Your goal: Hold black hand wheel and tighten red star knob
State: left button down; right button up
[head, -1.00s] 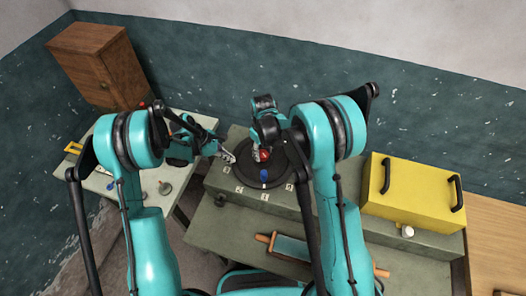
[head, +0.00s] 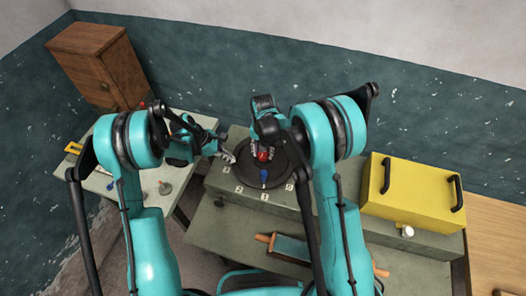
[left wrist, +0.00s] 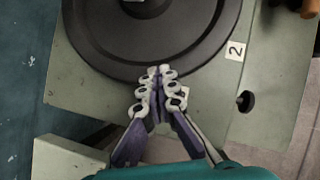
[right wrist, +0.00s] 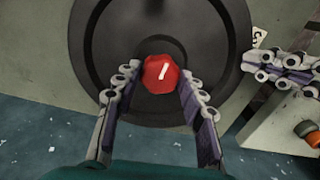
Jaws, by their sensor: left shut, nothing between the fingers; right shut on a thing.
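The black hand wheel (head: 245,168) lies flat on the grey-green bench, and the red star knob (head: 263,156) sits at its middle. In the right wrist view the knob (right wrist: 163,74) has a white mark on top. My right gripper (right wrist: 160,80) is shut on the knob, with one finger on each side. My left gripper (left wrist: 157,74) is shut and empty, its fingertips together at the rim of the wheel (left wrist: 110,45). In the head view the left gripper (head: 231,157) is at the wheel's left edge. I cannot tell if it touches.
Number labels (head: 239,190) and a blue part (head: 263,175) are by the wheel's near side. A yellow box (head: 412,190) with black handles stands to the right. A roller-like tool (head: 290,247) lies in front. A side table (head: 130,188) and wooden cabinet (head: 100,65) are to the left.

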aim_at(263, 154)
jog(key=m, duration=0.6)
jog(key=shift+m, duration=0.3)
pick_arm(q)
jog(key=shift+f, duration=0.1)
dwell(0.3)
pick_arm(e)
jog(key=o, duration=1.1)
jog(key=shift+o, duration=0.2)
notch_tip(263, 154, up, 12)
